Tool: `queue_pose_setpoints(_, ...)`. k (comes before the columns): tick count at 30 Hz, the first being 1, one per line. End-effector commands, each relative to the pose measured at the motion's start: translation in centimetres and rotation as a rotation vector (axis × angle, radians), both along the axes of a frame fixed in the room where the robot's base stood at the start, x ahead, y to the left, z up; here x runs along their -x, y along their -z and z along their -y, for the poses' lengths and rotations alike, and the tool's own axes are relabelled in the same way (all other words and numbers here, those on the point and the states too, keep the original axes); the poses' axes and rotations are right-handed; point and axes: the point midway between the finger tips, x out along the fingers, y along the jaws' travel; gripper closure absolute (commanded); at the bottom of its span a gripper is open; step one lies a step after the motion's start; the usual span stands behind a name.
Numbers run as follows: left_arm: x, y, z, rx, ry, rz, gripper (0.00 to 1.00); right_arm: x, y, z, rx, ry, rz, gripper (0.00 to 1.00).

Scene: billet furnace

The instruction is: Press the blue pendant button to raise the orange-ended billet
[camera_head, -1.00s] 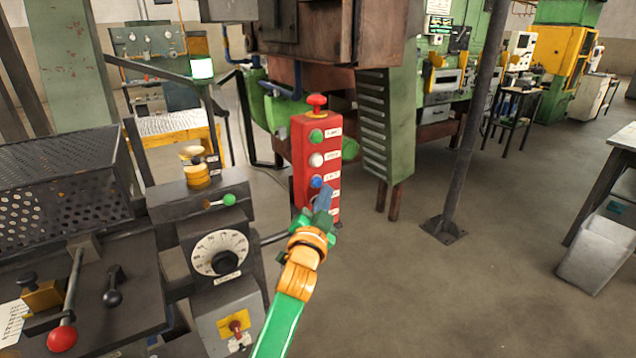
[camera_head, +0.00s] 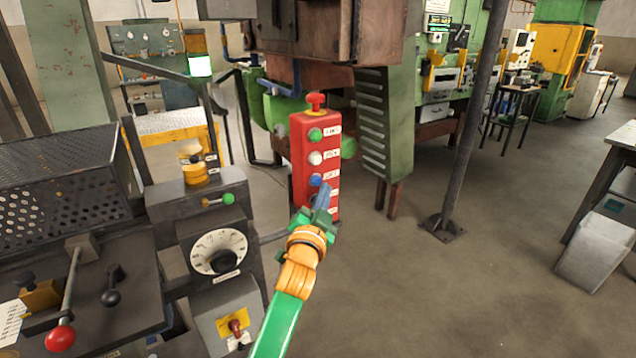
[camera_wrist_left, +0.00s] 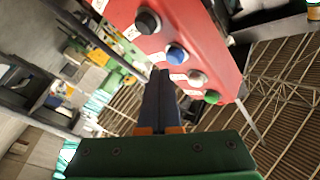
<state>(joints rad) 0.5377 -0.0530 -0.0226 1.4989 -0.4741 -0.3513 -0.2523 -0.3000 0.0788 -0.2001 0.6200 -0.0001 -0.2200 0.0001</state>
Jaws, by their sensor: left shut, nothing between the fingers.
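The red pendant (camera_head: 301,165) hangs upright with a red knob on top and a column of green, white, blue and dark buttons. Its blue button (camera_head: 316,180) is third from the top; it also shows in the left wrist view (camera_wrist_left: 177,54). My left gripper (camera_head: 325,190) is shut and empty, its fingertips just in front of the pendant. In the left wrist view the fingertips (camera_wrist_left: 160,74) lie just beside the blue button; I cannot tell whether they touch. The dark button is partly hidden by the fingers in the head view. I see no orange-ended billet. My right gripper is not in view.
A control console with a white dial (camera_head: 219,252) and red-knobbed lever (camera_head: 60,338) stands at the left. A green louvred machine panel (camera_head: 373,122) is behind the pendant. A grey post (camera_head: 470,120) stands to the right; the floor between is clear.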

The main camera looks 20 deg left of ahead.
Motion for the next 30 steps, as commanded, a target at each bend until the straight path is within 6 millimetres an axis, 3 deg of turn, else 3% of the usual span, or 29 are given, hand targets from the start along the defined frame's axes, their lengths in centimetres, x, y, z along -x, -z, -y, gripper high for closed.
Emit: queue_pose_setpoints(30,-0.52,-0.01,-0.68,0.000,0.000,0.000,1.00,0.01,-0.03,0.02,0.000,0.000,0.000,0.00)
